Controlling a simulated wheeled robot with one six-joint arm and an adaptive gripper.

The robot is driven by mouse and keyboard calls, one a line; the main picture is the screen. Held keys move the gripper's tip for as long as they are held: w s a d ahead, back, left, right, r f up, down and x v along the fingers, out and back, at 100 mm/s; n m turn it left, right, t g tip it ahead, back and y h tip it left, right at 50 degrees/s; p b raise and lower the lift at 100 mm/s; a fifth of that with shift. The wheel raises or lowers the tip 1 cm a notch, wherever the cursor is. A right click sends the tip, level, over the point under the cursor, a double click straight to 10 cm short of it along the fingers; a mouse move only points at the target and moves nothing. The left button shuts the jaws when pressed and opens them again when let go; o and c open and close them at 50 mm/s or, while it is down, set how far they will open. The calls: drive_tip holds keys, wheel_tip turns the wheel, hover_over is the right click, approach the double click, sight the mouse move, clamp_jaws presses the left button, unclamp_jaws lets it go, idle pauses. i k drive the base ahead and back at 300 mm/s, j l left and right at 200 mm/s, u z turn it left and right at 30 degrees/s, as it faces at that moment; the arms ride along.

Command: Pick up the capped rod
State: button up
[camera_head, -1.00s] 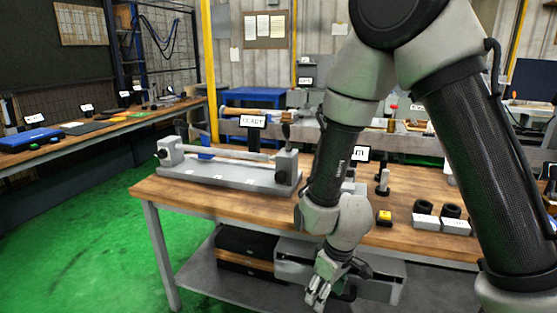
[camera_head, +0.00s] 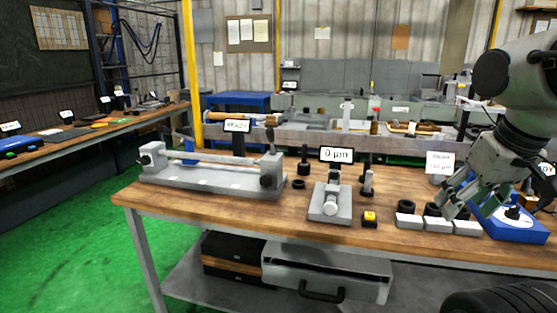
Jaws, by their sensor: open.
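A long pale rod (camera_head: 222,157) lies level between the two end supports of a grey bench fixture (camera_head: 210,182) at the left of the wooden bench. A short upright piece with a dark top (camera_head: 367,180) and a black upright piece (camera_head: 304,162) stand near the bench's middle. I cannot tell for sure which of these is the capped rod. My gripper (camera_head: 466,203) is at the right, above the bench by the black rings and the blue device. It is open, points down and left, and holds nothing that I can see. It is far from the fixture.
A grey gauge (camera_head: 331,203) stands mid-bench before a display reading 0 µm (camera_head: 336,155). A yellow-and-black button box (camera_head: 369,219) and several white-labelled blocks (camera_head: 438,223) stand near the front edge. A blue device (camera_head: 514,225) is at the right. A grey case (camera_head: 325,275) is below.

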sight(333, 175)
drive_tip(key=i+l+u, duration=0.15)
drive_tip(key=i+l, duration=0.5)
drive_tip(key=i, duration=0.15)
